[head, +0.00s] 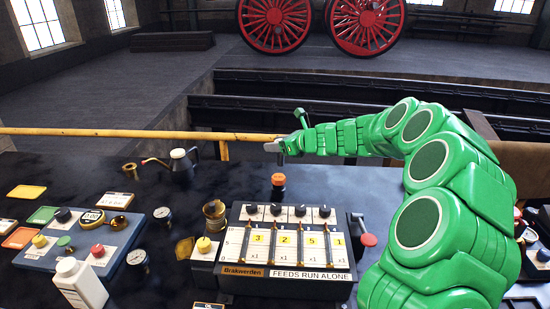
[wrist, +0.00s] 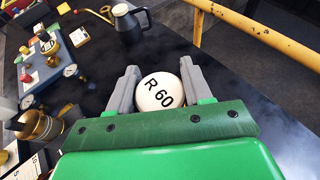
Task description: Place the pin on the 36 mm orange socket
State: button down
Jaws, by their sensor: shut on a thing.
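My gripper (head: 272,146) is above the table near the back of the panel. In the wrist view its grey jaws (wrist: 158,90) are shut on a round white-topped piece marked "R 60" (wrist: 160,92), which I take as the pin. Its lower part is hidden in the wrist view. In the head view, a small dark piece hangs under the jaws. A small orange-topped item (head: 278,179), dark below, stands just under the gripper behind the panel; it looks like the orange socket. A gap shows between it and the jaws. Its size marking is not readable.
A panel with several dark knobs and number strips (head: 287,252) stands in front. A dark kettle (head: 182,160), brass cup (head: 214,212), gauges (head: 162,214) and a blue-grey tray (head: 115,240) lie to the left. A yellow rail (head: 110,132) runs behind the table.

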jog(key=shift+w+a+f, duration=0.15)
jog(key=shift+w+f, duration=0.4)
jog(key=shift+f, duration=0.65)
jog(key=shift+w+a+f, duration=0.15)
jog(key=shift+w+f, duration=0.45)
jog(key=shift+f, duration=0.55)
jog(key=shift+w+a+f, duration=0.15)
jog(key=shift+w+f, duration=0.4)
jog(key=shift+f, duration=0.65)
jog(key=shift+f, duration=0.1)
jog(key=shift+c, duration=2.4)
grip_release()
